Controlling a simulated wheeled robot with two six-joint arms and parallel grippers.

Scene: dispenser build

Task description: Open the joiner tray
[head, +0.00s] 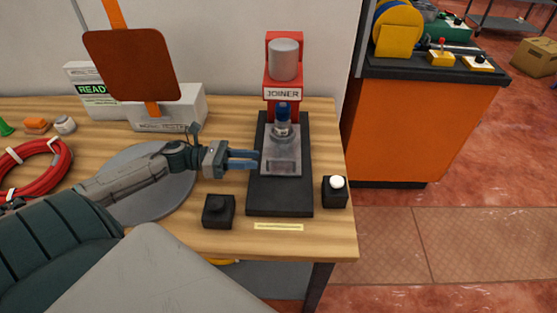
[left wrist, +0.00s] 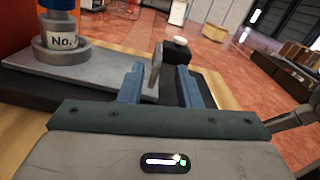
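The red joiner (head: 283,93) stands at the back of the wooden bench on a black base. Its grey metal tray (head: 284,162) lies on the base, with a part with a blue top (head: 282,122) standing on its rear. In the left wrist view the tray (left wrist: 85,80) has an upright handle (left wrist: 155,68) at its end. My left gripper (head: 245,160) comes in from the left at the tray's front. In the left wrist view its blue fingers (left wrist: 163,85) are apart with the handle between them; I cannot tell whether they touch it. My right gripper is not in view.
A black box with a white button (head: 335,191) stands right of the base, and a plain black box (head: 218,211) at its front left. A grey disc (head: 150,205) lies under my left arm. A red cable coil (head: 35,167) lies far left.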

